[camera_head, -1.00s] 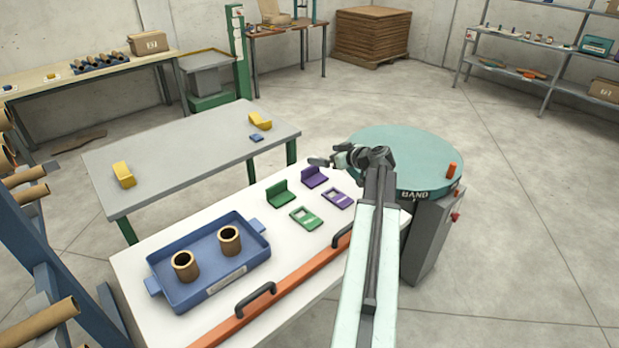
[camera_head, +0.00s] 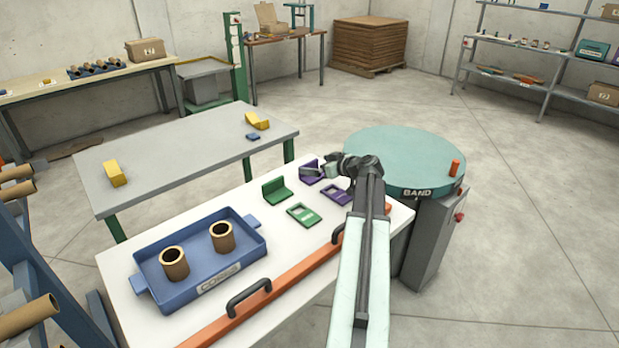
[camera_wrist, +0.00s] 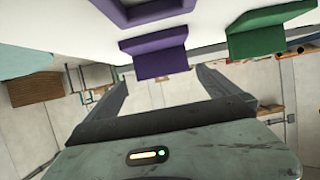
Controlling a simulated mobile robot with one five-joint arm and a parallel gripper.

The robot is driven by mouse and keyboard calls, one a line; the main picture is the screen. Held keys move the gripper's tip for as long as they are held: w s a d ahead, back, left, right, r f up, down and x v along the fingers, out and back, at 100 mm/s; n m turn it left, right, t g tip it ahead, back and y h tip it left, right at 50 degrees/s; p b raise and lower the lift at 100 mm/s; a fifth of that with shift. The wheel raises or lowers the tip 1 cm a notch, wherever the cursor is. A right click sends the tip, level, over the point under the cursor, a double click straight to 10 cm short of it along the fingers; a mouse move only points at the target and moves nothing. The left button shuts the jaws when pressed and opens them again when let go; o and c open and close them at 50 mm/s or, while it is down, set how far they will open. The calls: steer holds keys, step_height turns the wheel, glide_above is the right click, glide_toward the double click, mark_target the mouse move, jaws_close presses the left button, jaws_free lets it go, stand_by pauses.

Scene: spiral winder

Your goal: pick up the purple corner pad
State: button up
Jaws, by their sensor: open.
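The purple corner pad (camera_head: 308,168) is an L-shaped piece on the white table, near its far right edge. In the wrist view the purple corner pad (camera_wrist: 157,56) lies ahead of my gripper, roughly between the two finger directions. My gripper (camera_head: 313,173) is right by the pad in the head view and hides part of it. In the wrist view my gripper (camera_wrist: 160,82) has its dark fingers spread wide with nothing held between them. I cannot tell if a finger touches the pad.
A green corner pad (camera_head: 276,191) stands left of the purple one. A flat purple frame (camera_head: 336,195) and a green frame (camera_head: 303,215) lie nearer. A blue tray (camera_head: 160,298) holds two brown tubes. An orange bar (camera_head: 285,292) runs along the front. A round turntable (camera_head: 405,155) stands right.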

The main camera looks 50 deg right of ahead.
mark_target(310, 165)
steer(key=b+x, duration=0.1)
steer(key=x, duration=0.1)
steer(key=b+x, duration=0.1)
steer(key=x, duration=0.2)
steer(key=shift+a+f, duration=0.15)
steer(key=shift+f, duration=0.2)
steer(key=shift+r, duration=0.1)
steer(key=c, duration=1.3)
steer(key=shift+r, duration=0.1)
